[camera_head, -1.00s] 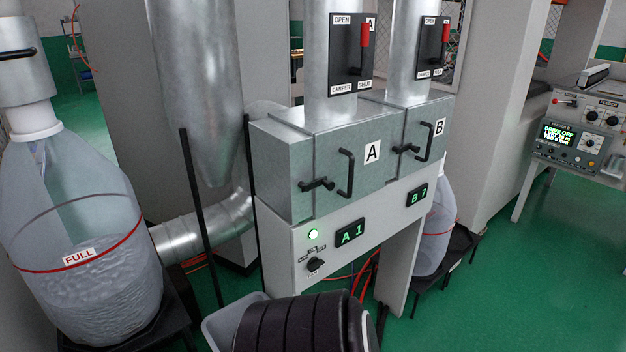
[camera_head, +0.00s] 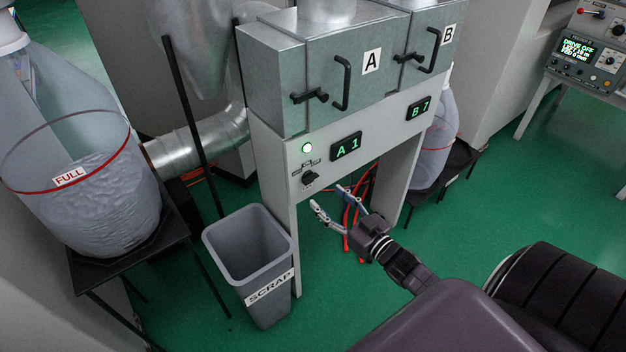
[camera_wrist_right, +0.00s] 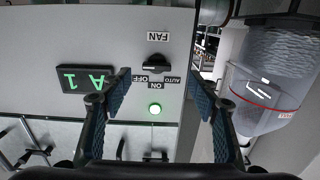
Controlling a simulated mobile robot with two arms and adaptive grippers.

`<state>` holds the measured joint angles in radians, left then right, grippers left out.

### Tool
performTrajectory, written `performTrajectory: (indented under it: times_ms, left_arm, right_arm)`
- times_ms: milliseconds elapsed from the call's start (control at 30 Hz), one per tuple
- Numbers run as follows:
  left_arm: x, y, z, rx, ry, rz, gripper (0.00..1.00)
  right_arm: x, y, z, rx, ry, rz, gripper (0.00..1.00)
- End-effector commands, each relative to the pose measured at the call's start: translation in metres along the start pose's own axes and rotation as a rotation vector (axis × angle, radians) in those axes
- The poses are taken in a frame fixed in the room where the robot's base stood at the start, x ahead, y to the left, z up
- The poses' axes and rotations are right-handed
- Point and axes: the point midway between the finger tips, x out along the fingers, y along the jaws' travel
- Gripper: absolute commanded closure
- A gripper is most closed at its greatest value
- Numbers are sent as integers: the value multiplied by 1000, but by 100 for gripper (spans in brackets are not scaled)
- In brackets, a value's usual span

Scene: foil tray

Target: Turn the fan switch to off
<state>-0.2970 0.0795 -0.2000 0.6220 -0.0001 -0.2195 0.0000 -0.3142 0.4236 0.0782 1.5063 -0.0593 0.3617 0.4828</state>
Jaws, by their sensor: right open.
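The fan switch (camera_head: 309,178) is a small black rotary knob on the light grey front panel, below a lit green lamp (camera_head: 307,148). In the right wrist view the switch (camera_wrist_right: 156,64) appears upside down, with the labels AUTO, ON and OFF around it and FAN beyond. Its handle lies roughly sideways there; I cannot tell surely which label it points to. My right gripper (camera_head: 327,196) is open and empty in front of the panel, just right of and below the switch in the head view. In the wrist view its fingers (camera_wrist_right: 157,80) flank the switch area, apart from it. My left gripper is not in view.
A grey SCRAP bin (camera_head: 256,235) stands below the panel's left side. Displays A1 (camera_head: 346,146) and B7 (camera_head: 419,108) sit right of the switch. Red hoses (camera_head: 349,220) run under the cabinet.

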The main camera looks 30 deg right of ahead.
Motion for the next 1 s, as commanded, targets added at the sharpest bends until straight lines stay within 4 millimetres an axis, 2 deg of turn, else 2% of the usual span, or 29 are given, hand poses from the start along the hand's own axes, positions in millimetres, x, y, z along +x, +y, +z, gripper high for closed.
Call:
performTrajectory:
  times_ms: [33, 100, 600, 1000]
  left_arm:
    - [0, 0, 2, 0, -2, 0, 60]
    - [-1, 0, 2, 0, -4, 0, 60]
    - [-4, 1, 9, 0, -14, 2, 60]
    - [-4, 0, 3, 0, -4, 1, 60]
  right_arm:
    - [3, -1, -8, -1, 16, -6, 45]
    - [8, -1, -13, -1, 26, -9, 45]
    - [72, -1, -13, 0, 23, -7, 45]
    - [80, -1, -12, -1, 21, -7, 45]
